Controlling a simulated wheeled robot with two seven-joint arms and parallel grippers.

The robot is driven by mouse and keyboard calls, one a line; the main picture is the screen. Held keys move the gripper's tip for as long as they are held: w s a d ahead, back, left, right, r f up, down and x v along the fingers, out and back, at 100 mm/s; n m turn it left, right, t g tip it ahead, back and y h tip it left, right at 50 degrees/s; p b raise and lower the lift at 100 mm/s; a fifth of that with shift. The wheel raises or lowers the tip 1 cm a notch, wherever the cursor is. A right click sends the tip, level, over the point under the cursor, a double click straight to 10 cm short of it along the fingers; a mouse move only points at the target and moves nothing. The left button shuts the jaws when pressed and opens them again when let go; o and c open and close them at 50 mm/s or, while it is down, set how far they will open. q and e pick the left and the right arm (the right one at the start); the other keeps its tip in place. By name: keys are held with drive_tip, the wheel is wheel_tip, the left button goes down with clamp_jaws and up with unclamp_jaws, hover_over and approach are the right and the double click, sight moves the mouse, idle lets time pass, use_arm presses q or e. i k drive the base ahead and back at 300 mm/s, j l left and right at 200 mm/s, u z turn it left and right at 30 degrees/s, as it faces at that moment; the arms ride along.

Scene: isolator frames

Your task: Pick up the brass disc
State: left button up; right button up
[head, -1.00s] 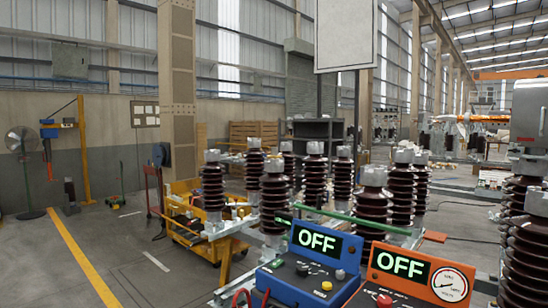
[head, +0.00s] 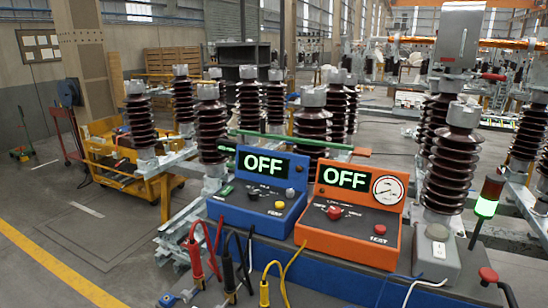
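I cannot make out a brass disc in the head view. A blue test box (head: 258,208) with a lit OFF display and small knobs stands on the bench at the centre. An orange test box (head: 352,241) with a lit OFF display, a round dial and a red knob stands to its right. Neither of my grippers is in view.
Red, black and yellow clip leads (head: 194,258) hang in front of the blue box. A lit green signal lamp (head: 486,207) and tall brown insulators (head: 456,165) stand at the right. A yellow cart (head: 115,172) is at the left, with open floor in front of it.

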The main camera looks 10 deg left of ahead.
sight(207, 75)
drive_tip(key=i+j+z, duration=0.1)
drive_tip(key=j+z, duration=0.3)
drive_tip(key=j, duration=2.1)
drive_tip(key=i+j+z, duration=0.2)
drive_tip(key=j, duration=0.6)
drive_tip(key=i+j+z, duration=0.2)
drive_tip(key=j, duration=0.65)
drive_tip(key=j+z, duration=0.2)
drive_tip(key=j, duration=0.65)
